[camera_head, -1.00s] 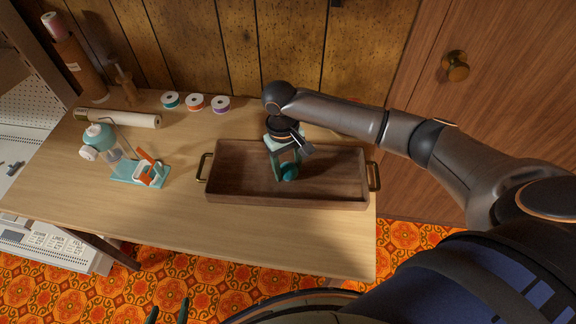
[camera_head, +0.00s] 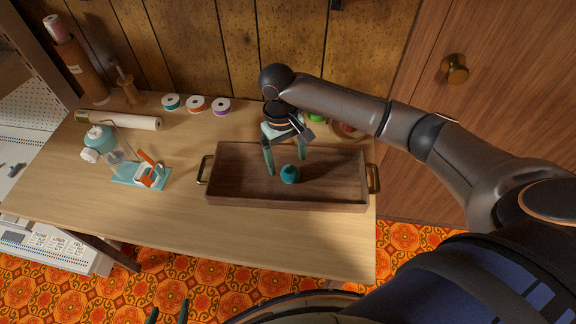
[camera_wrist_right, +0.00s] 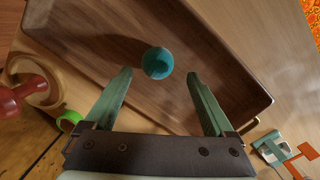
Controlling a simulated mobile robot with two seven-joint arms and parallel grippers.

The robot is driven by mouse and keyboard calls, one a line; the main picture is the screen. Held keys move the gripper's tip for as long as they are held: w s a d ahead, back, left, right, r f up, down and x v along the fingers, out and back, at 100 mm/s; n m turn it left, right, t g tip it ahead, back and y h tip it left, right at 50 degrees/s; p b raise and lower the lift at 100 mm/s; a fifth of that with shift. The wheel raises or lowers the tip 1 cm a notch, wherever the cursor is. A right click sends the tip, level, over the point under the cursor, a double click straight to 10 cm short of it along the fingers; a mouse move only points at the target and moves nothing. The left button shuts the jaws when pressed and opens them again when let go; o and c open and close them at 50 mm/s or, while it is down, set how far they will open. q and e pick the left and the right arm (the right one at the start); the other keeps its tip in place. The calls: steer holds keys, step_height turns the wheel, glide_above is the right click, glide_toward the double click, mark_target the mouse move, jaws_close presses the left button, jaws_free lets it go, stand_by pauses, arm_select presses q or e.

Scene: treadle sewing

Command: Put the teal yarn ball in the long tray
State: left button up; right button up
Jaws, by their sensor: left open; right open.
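The teal yarn ball (camera_head: 289,174) rests on the floor of the long wooden tray (camera_head: 330,188), near its middle. In the right wrist view the ball (camera_wrist_right: 157,63) lies just beyond the fingertips, apart from both fingers. My right gripper (camera_head: 285,169) is open and empty above the tray, at its back side; its two green fingers also show in the right wrist view (camera_wrist_right: 158,75). My left gripper (camera_head: 168,314) shows only its fingertips at the bottom edge of the head view, apart and empty, far from the tray.
Three thread spools (camera_head: 196,104) stand along the back. A spray bottle (camera_head: 100,141) and a teal holder with orange-handled tools (camera_head: 150,175) are on the left. A paper roll (camera_head: 120,119) lies behind them. A green ring (camera_wrist_right: 69,121) and a red item (camera_wrist_right: 22,95) sit behind the tray.

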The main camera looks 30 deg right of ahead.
mark_target(285, 167)
step_height(285, 167, up, 8)
steer(key=shift+w+a, duration=0.15)
steer(key=shift+w, duration=0.25)
steer(key=shift+f, duration=0.15)
stand_by(1.0)
